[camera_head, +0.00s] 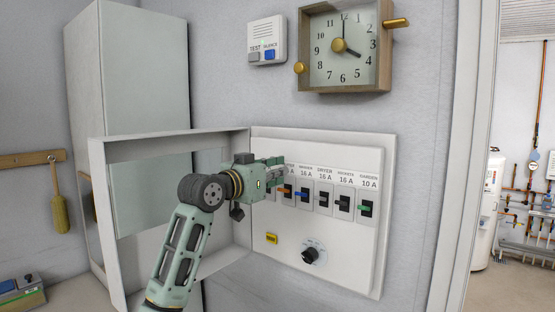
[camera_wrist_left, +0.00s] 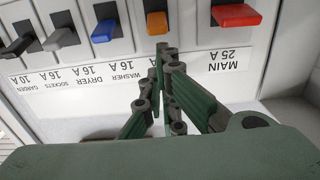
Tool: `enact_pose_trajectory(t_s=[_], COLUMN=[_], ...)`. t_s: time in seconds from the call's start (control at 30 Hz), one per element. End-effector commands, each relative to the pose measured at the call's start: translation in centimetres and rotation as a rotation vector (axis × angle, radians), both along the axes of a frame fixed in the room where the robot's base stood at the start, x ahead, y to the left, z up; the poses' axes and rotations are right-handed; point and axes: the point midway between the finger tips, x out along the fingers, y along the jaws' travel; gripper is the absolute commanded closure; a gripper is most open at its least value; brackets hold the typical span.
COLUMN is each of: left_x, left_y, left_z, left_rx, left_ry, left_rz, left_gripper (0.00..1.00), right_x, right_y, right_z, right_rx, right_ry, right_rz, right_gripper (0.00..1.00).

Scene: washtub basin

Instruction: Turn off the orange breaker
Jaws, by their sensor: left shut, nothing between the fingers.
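The orange breaker (camera_wrist_left: 157,23) shows in the left wrist view between the blue breaker (camera_wrist_left: 103,32) and the red MAIN breaker (camera_wrist_left: 237,16); its label is hidden behind my fingers. In the head view only a bit of the orange breaker (camera_head: 281,190) shows below my fingers. My left gripper (camera_wrist_left: 166,50) is shut and empty, its fingertips right beside the orange lever on the label side. I cannot tell if they touch it. In the head view the left gripper (camera_head: 281,173) reaches across the front of the panel. My right gripper is not in view.
The white panel (camera_head: 345,262) has a row of breakers, a black knob (camera_head: 310,255) and a yellow part (camera_head: 271,239). Its door (camera_head: 102,215) hangs open on the left, close to my arm. A clock (camera_head: 344,47) and an alarm box (camera_head: 267,41) are above.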

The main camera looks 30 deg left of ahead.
Motion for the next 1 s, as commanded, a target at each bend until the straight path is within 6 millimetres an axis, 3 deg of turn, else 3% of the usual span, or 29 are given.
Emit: enact_pose_trajectory(t_s=[0.53, 1.0], left_x=[-0.3, -0.8], left_y=[0.0, 0.1], left_z=[-0.7, -1.3], left_rx=[0.000, -0.006], left_ry=[-0.003, -0.082], left_rz=[-0.001, 0.001], left_gripper=[1.00, 1.00], right_x=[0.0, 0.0], right_y=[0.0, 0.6], right_z=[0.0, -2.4], right_rx=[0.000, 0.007], right_ry=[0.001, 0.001], right_rz=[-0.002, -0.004], right_gripper=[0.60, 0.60])
